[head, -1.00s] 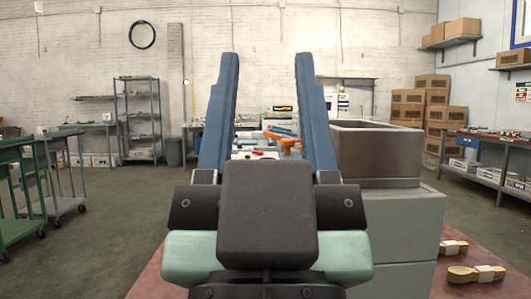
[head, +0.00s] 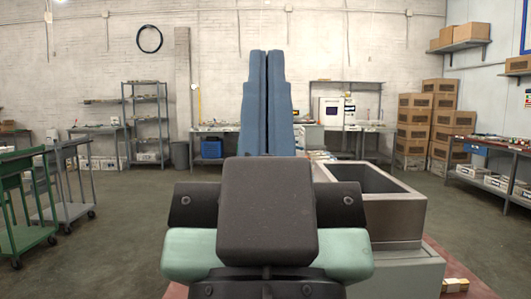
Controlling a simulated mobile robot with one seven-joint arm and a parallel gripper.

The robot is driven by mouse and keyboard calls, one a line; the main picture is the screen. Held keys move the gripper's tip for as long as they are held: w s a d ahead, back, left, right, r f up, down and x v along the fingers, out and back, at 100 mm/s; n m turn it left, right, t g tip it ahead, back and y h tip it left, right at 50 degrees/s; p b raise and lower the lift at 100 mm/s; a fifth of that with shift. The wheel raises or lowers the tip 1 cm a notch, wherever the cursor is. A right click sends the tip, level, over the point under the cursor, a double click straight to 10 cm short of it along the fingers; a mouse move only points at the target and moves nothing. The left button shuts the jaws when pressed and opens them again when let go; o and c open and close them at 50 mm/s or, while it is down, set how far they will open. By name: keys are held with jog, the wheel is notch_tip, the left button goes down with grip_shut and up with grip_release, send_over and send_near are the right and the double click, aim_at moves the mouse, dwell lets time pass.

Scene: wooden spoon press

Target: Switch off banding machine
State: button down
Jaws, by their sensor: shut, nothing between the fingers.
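My gripper (head: 266,52) points away from the camera in the middle of the head view. Its two long blue fingers are shut together with nothing between them. A grey machine body (head: 405,275) stands just right of my gripper, with an open-topped metal bin (head: 395,225) on it. This may be the banding machine, but I cannot tell for sure. No switch or button shows on it. My gripper and arm hide its left side, and the fingers appear apart from it.
A red table top (head: 462,262) shows at lower right, with part of a banded wooden bundle (head: 455,285). Carts (head: 28,200) stand at left, a shelf rack (head: 146,120) and benches behind. Stacked cartons (head: 425,120) are at back right. The floor between is open.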

notch_tip(320, 180, up, 28)
jog(key=p, duration=2.5)
jog(key=shift+r+p, duration=0.15)
jog(key=shift+p, duration=0.15)
